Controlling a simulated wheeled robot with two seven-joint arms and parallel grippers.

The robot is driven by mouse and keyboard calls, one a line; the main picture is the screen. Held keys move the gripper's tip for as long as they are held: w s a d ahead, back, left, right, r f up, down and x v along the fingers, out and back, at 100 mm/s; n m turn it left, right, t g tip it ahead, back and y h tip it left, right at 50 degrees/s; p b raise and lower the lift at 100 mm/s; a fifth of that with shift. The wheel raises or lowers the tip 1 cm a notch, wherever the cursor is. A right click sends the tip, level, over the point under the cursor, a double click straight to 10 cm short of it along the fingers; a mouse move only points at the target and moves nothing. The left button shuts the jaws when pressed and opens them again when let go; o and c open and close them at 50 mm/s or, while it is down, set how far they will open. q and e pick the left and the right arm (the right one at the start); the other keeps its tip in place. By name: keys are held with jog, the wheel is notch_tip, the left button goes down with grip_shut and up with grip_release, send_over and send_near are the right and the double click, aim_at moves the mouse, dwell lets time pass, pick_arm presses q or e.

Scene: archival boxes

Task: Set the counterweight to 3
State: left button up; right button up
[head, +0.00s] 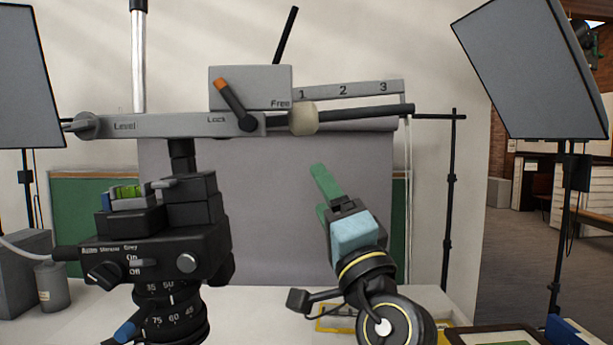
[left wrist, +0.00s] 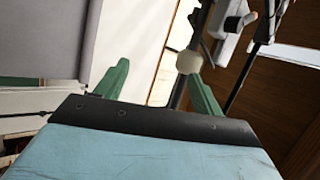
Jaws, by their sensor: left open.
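The counterweight (head: 303,118) is a cream rounded block on a dark rod (head: 365,112). It sits just below the 1 on the grey scale (head: 350,90) marked 1, 2, 3. It also shows in the left wrist view (left wrist: 188,62), near the tip of the right-hand finger. A lever with an orange tip (head: 221,86) leans up and left from its pivot, between the words Lock and Free. My left gripper (head: 320,188), with green fingers, is open and empty, below the counterweight and apart from it. My right gripper is not in view.
A black camera head (head: 170,245) stands left of my left gripper. Lamp panels stand at the far left (head: 28,80) and right (head: 528,70). A grey backdrop (head: 260,210) hangs behind. A yellow-edged item (head: 335,325) lies on the white table (head: 270,305).

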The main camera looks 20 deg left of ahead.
aim_at(299, 111)
pick_arm(q)
notch_tip(299, 111, up, 5)
jog(key=s+d+n+y, duration=0.1)
jog(key=y, duration=0.1)
jog(key=p+x, duration=0.3)
jog(key=x, duration=0.8)
jog(key=shift+a+r, duration=0.15)
jog(key=shift+r, duration=0.2)
jog(key=shift+w+a+r, duration=0.25)
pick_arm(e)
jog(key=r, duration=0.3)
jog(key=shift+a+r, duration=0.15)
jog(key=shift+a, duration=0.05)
